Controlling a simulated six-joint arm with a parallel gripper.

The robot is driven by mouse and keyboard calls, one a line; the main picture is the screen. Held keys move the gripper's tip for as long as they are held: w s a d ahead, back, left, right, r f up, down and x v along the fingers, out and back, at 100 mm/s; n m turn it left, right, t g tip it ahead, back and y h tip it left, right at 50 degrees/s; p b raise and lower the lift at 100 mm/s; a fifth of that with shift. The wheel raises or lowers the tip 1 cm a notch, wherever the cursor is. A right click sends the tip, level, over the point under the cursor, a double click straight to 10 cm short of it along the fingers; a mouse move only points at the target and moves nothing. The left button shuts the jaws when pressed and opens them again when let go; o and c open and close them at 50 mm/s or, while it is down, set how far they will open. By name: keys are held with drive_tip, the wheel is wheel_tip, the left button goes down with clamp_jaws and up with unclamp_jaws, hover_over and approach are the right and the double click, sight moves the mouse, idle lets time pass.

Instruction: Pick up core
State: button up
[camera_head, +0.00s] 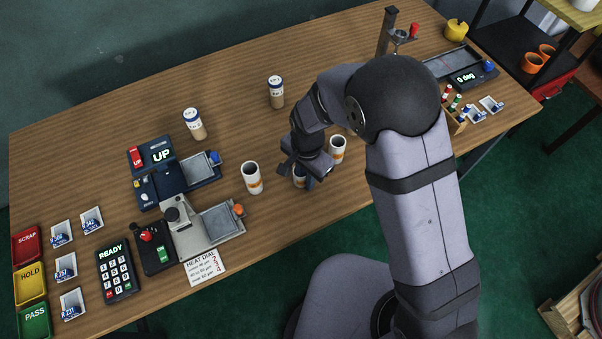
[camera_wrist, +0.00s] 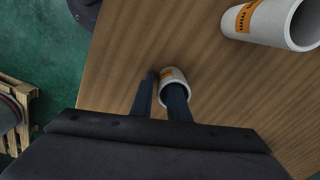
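Several white tubular cores with orange bands stand on the wooden table. One core (camera_head: 299,181) is directly under my gripper (camera_head: 302,172) and partly hidden by it. In the wrist view, one finger of my gripper (camera_wrist: 163,88) reaches into the mouth of this core (camera_wrist: 172,73), and the other is outside its left side. The fingers stand apart, with a gap showing between them. Another core (camera_head: 252,178) stands to the left, and one (camera_head: 337,150) to the right. A larger-looking core (camera_wrist: 268,20) fills the wrist view's upper right.
A small rack (camera_head: 452,120) is at right. The table's back middle is clear.

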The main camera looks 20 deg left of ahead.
clamp_jaws()
wheel_tip(320, 180, up, 10)
drive_tip(key=shift+r+b, duration=0.1)
drive_tip(key=shift+b, duration=0.7)
drive_tip(key=w+a, duration=0.2)
drive_tip(key=a, duration=0.8)
drive_tip(key=w+a+b, duration=0.1)
drive_tip(key=w+a, duration=0.1)
drive_tip(key=a, duration=0.9)
drive_tip(key=shift+w+a+n, duration=0.15)
drive_tip(key=shift+w+n, duration=0.05)
drive_tip(key=shift+n, duration=0.2)
